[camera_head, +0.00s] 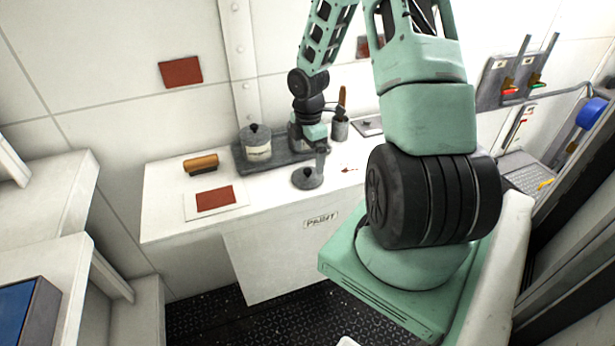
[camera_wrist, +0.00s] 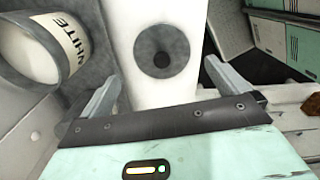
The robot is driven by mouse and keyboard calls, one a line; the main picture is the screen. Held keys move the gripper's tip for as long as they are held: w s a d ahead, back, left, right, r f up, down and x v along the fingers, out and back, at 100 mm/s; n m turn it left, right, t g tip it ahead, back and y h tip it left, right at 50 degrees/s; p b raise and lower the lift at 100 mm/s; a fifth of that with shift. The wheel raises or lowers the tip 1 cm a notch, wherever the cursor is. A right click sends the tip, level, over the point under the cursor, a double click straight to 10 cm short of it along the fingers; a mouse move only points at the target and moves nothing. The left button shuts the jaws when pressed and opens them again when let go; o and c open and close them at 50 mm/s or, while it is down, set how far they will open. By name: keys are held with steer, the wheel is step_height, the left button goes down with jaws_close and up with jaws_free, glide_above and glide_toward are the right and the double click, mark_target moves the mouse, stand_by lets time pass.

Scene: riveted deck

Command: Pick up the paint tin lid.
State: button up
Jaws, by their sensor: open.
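A grey round paint tin lid (camera_head: 307,178) with a dark knob lies flat on the white counter, near its front edge. It also shows in the wrist view (camera_wrist: 178,65), just beyond and between my fingertips. My gripper (camera_head: 312,158) is open and empty, above and close to the lid; the fingers do not appear to touch it. In the wrist view my gripper (camera_wrist: 160,78) has one finger on each side of the lid.
The tin stands on a dark grey tray (camera_head: 243,164). A brown-orange roll (camera_head: 200,163) and a red swatch (camera_head: 215,199) on a white card lie to the left. A grey cup (camera_head: 340,130) with a brush stands behind right.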

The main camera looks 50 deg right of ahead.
mark_target(308, 170)
steer(key=shift+a+f+p, duration=0.15)
steer(key=shift+f+p, duration=0.5)
steer(key=shift+f, duration=2.4)
steer(key=c, duration=0.8)
